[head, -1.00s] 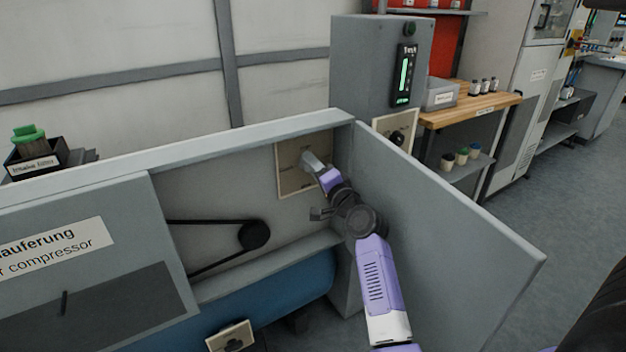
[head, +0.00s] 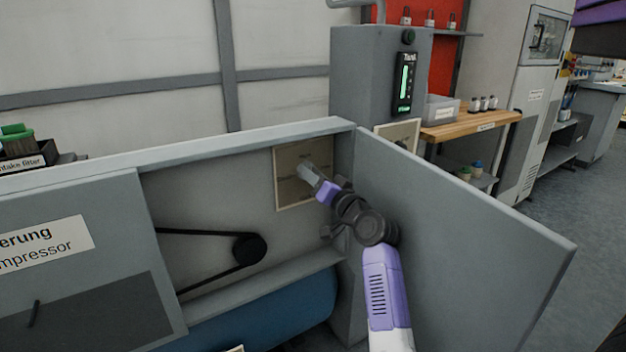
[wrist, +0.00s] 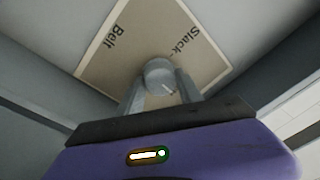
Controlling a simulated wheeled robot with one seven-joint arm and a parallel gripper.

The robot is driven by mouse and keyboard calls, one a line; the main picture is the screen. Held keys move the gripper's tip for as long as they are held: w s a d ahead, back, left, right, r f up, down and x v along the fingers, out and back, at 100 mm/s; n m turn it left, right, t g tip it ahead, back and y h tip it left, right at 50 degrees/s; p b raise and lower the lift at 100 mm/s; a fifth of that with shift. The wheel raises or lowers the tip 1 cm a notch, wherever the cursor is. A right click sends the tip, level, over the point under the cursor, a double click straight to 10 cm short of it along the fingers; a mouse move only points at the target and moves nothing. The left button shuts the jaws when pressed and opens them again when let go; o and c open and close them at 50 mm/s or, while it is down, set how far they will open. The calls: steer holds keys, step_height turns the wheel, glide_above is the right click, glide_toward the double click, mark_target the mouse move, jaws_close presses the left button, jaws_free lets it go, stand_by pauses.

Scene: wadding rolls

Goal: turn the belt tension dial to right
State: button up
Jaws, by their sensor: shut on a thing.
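The belt tension dial (wrist: 158,73) is a round grey knob with a pale pointer line, on a beige plate (wrist: 103,48) whose readable words are "Belt" and "Slack". In the wrist view my gripper (wrist: 160,88) has its two grey fingers on either side of the knob, shut on it. In the head view the plate (head: 290,165) is on the back wall inside the open compressor housing, and my gripper (head: 306,172) reaches it from the right. The knob is hidden behind the fingers there.
The open door (head: 460,225) stands close to the right of my arm. A belt pulley (head: 250,250) is left of and below the plate. The housing's top edge (head: 200,148) runs above. A grey cabinet (head: 365,80) with a lit gauge stands behind on the right.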

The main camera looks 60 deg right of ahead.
steer(key=shift+f, duration=0.1)
steer(key=o, duration=1.4)
steer(key=shift+c, duration=0.2)
steer(key=v, duration=0.7)
steer(key=shift+s+a+p, duration=0.2)
steer(key=shift+s+p, duration=0.15)
steer(key=shift+p, duration=0.1)
steer(key=shift+f, duration=0.1)
